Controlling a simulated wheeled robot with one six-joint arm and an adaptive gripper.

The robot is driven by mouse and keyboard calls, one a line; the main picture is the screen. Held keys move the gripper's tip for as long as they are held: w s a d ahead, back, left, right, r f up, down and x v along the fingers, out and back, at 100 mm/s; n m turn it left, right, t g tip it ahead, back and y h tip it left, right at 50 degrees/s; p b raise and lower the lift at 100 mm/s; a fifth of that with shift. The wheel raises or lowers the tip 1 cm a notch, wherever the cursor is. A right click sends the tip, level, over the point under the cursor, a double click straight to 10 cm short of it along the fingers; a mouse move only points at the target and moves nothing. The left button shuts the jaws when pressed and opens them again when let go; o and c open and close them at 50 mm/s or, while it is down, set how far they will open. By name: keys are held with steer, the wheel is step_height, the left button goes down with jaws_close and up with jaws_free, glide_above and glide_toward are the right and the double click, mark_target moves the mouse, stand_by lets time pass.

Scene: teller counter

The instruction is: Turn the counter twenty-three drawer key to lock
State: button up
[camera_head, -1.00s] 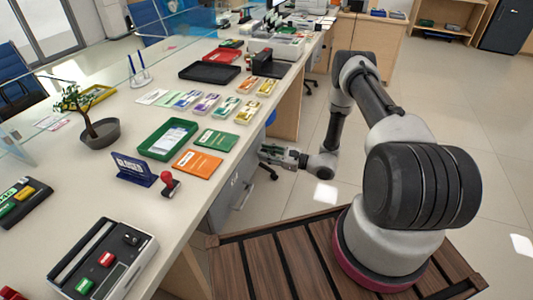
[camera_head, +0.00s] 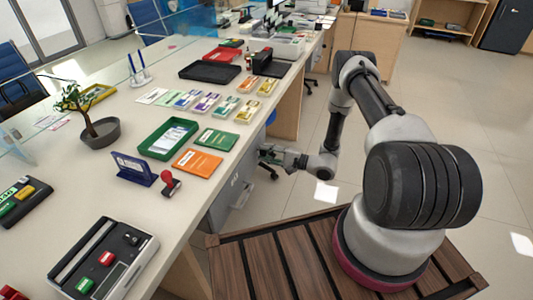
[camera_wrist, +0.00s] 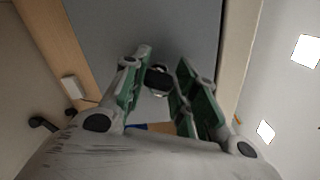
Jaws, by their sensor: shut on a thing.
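The drawer key (camera_wrist: 158,77) shows in the wrist view as a small dark piece in front of a round metal lock ring, against a plain grey front (camera_wrist: 150,30). My gripper (camera_wrist: 160,82) has its two green-padded fingers on either side of the key, shut on it. In the head view my gripper (camera_head: 268,157) reaches left under the counter edge, beside the grey drawer unit (camera_head: 234,190). The key is hidden there. I cannot read the key's exact turn angle.
The counter top (camera_head: 150,102) overhangs the drawer unit. A green tray (camera_head: 168,139), an orange booklet (camera_head: 197,162) and a red-handled stamp (camera_head: 170,183) lie near its edge. Open tiled floor (camera_head: 300,190) lies to the right of the drawers.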

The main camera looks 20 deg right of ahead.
steer(key=shift+f+n, duration=0.1)
steer(key=shift+n, duration=2.2)
steer(key=shift+o, duration=0.2)
steer(key=o, duration=1)
steer(key=v, duration=1.2)
